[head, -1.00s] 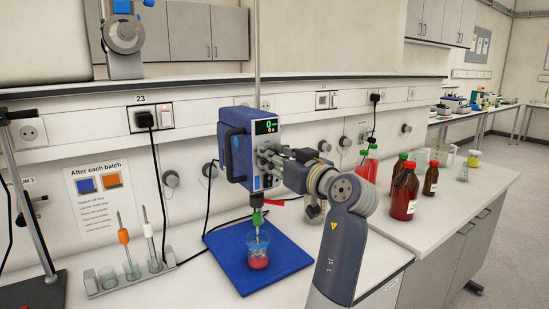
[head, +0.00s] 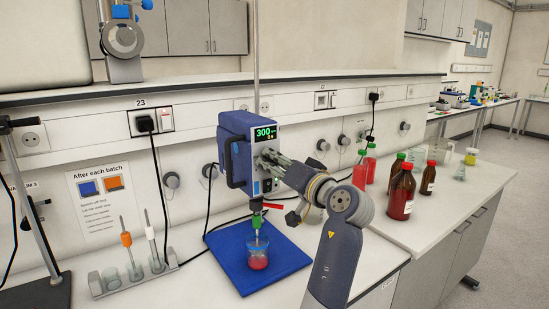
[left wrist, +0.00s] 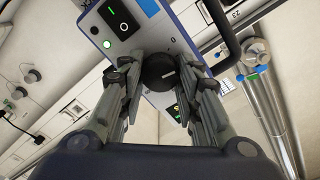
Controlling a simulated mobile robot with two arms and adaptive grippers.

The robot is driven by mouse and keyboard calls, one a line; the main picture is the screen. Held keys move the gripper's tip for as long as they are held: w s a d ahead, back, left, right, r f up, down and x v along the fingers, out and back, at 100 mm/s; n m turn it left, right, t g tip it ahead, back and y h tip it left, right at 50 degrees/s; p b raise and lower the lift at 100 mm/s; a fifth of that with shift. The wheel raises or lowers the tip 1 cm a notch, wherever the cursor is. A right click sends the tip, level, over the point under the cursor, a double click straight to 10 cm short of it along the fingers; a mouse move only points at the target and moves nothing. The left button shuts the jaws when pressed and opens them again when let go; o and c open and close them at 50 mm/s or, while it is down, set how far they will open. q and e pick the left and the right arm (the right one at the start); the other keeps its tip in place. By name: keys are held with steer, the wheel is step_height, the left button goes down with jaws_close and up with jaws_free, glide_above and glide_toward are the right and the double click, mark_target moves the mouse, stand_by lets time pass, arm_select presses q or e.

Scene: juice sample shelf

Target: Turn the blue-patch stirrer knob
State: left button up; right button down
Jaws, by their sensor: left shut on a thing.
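The blue stirrer (head: 232,125) hangs on a vertical rod above the bench, its display (head: 265,133) reading 300. In the left wrist view, its black knob (left wrist: 157,70) sits on the grey front panel, close to a rocker switch (left wrist: 118,18) and a blue patch (left wrist: 148,7). My left gripper (head: 264,159) is shut on the knob; in the left wrist view its fingers lie on both sides of it. In the head view the fingers hide the knob. My right gripper is not in view.
Below the stirrer, a beaker with red liquid (head: 257,260) stands on a blue mat (head: 226,250), with the stirring shaft reaching into it. A rack (head: 105,290) of rods stands at left. Brown bottles (head: 401,192) and red bottles stand at right, behind my arm.

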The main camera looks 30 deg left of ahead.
arm_select(q)
steer(key=shift+r+m+p, duration=0.1)
steer(key=shift+m+p, duration=1.05)
steer(key=shift+m, duration=0.65)
steer(key=o, duration=0.8)
steer(key=shift+o, duration=1.3)
steer(key=shift+w, duration=0.1)
